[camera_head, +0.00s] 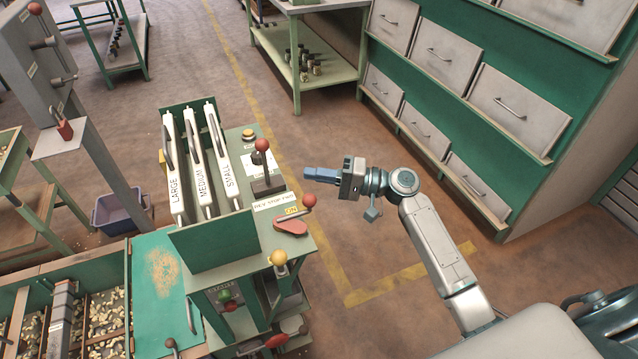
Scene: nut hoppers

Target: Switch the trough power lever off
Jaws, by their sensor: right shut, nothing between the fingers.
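A lever with a red ball knob (309,201) and a red base (290,226) sits on the front right of the green hopper machine's top. A small yellow "ON" label is beside it, so it looks like the power lever. A second red-knobbed lever (262,146) stands upright behind it, near a label that seems to read "REV STOP FWD". My right gripper (309,174) is shut and empty, its blue fingers pointing left. In the picture it is just above the front red knob and right of the rear lever, apart from both. My left gripper is out of view.
White panels marked LARGE, MEDIUM and SMALL (222,165) stand left of the levers. A yellow-knobbed lever (279,257) and a green knob (225,295) are on the machine's front. Drawer cabinets (455,110) stand at the right. Floor (370,240) below my right arm is clear.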

